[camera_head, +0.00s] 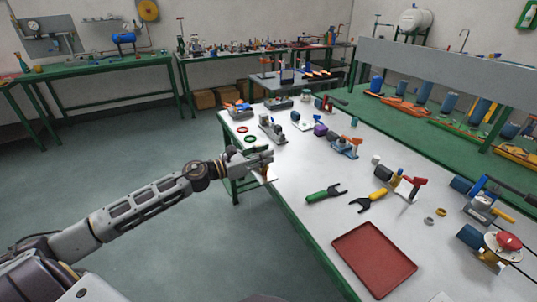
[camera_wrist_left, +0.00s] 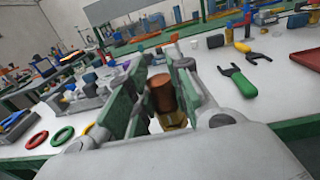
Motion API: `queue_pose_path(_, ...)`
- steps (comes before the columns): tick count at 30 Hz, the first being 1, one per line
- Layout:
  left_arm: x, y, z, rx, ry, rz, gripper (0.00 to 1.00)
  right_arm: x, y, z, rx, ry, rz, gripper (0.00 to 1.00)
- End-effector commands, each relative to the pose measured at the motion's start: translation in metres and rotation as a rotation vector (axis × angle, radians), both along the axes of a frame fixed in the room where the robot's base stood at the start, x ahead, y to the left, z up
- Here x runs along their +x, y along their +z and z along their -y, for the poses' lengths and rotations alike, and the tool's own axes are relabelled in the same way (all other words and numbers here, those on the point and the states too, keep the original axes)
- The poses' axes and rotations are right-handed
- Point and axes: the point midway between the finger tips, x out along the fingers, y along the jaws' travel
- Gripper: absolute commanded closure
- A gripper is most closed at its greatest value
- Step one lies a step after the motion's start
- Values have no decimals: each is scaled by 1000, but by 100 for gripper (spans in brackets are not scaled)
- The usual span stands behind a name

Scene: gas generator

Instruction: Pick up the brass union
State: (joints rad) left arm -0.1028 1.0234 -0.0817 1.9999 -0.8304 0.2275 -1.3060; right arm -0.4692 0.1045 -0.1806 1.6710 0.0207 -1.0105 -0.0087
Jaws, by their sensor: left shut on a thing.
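The brass union (camera_wrist_left: 163,96) shows in the left wrist view as a copper-brown cylinder with a golden lower part. My left gripper (camera_head: 263,160) is at the near left edge of the white table in the head view. In the left wrist view the two green-padded fingers of this gripper (camera_wrist_left: 158,100) stand on either side of the union and are shut on it. The union's lower end is partly hidden by the fingers and gripper body, so I cannot tell if it touches the table. My right gripper is not in view.
The white table (camera_head: 300,215) holds a green-handled wrench (camera_head: 325,194), a yellow-handled wrench (camera_head: 367,200) and an empty red tray (camera_head: 373,258). A green ring (camera_head: 250,138) and a red ring (camera_head: 242,129) lie beyond my gripper. Several valve assemblies stand along the table.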

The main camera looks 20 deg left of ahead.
Motion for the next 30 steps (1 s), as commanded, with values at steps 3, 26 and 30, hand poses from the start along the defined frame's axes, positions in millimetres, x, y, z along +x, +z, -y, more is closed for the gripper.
queue_pose_path(3,-6,0,-4,-1,0,1,100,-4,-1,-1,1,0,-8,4)
queue_pose_path(26,-17,2,-12,3,0,3,100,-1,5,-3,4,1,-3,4)
queue_pose_path(30,-17,2,-12,3,0,3,100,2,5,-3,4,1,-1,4)
